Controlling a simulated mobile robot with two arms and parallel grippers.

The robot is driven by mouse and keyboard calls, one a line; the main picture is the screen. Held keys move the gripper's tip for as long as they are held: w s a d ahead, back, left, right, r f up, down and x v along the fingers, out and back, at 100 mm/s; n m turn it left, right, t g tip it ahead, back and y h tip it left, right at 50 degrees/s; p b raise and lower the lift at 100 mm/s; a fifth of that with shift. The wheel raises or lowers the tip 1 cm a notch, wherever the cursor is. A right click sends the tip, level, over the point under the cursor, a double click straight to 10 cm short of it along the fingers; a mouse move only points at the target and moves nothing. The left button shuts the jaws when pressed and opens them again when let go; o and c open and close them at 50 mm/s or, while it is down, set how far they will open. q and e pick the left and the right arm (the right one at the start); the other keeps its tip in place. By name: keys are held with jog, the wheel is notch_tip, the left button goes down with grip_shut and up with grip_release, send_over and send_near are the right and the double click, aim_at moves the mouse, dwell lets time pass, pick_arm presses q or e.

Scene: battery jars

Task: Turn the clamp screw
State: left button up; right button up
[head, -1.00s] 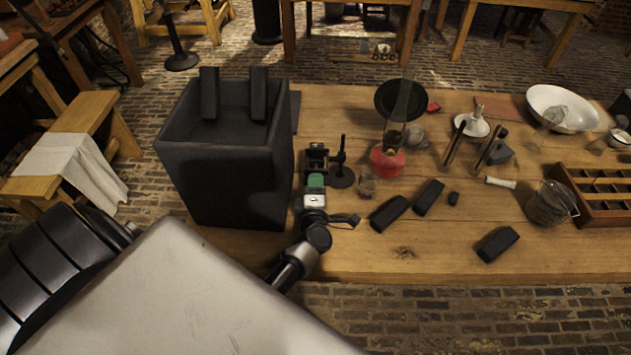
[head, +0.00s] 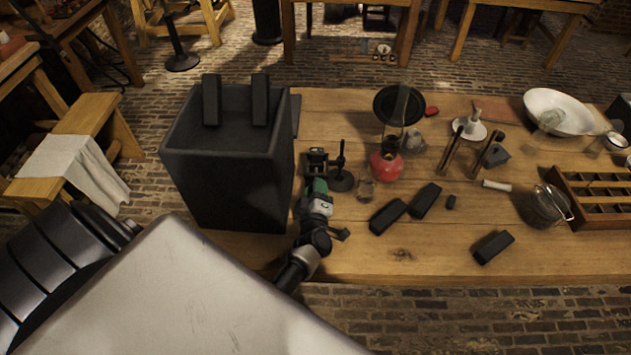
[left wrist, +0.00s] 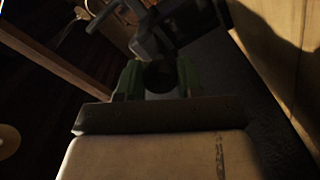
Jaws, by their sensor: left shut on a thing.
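The dark clamp (head: 317,157) stands on the wooden table just right of the large black jar. My left gripper (head: 319,186), with green fingers, reaches it from the table's front edge. In the left wrist view, the green fingers of my left gripper (left wrist: 160,78) are shut on the dark round end of the clamp screw (left wrist: 158,75). The grey body of the clamp (left wrist: 152,36) shows just beyond the fingers. The grip is dim there, and the screw is hidden by my gripper in the head view. My right gripper is not in view.
The black jar (head: 224,180) stands close left of my gripper. A small black stand (head: 341,179) and a red-based lamp (head: 386,166) are close on the right. Dark blocks (head: 389,216) lie further right. The table's front edge is clear around my wrist.

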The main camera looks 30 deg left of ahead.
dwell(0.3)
pick_arm(q)
jog(key=o, duration=0.9)
jog(key=shift+d, duration=0.1)
jog(key=shift+s+d, duration=0.15)
jog(key=shift+s, duration=0.2)
jog(key=p+v, duration=0.2)
jog(key=v, duration=0.7)
jog(key=shift+p, duration=0.4)
jog(key=shift+s+d, duration=0.35)
jog(key=shift+s, duration=0.05)
jog(key=shift+f, duration=0.1)
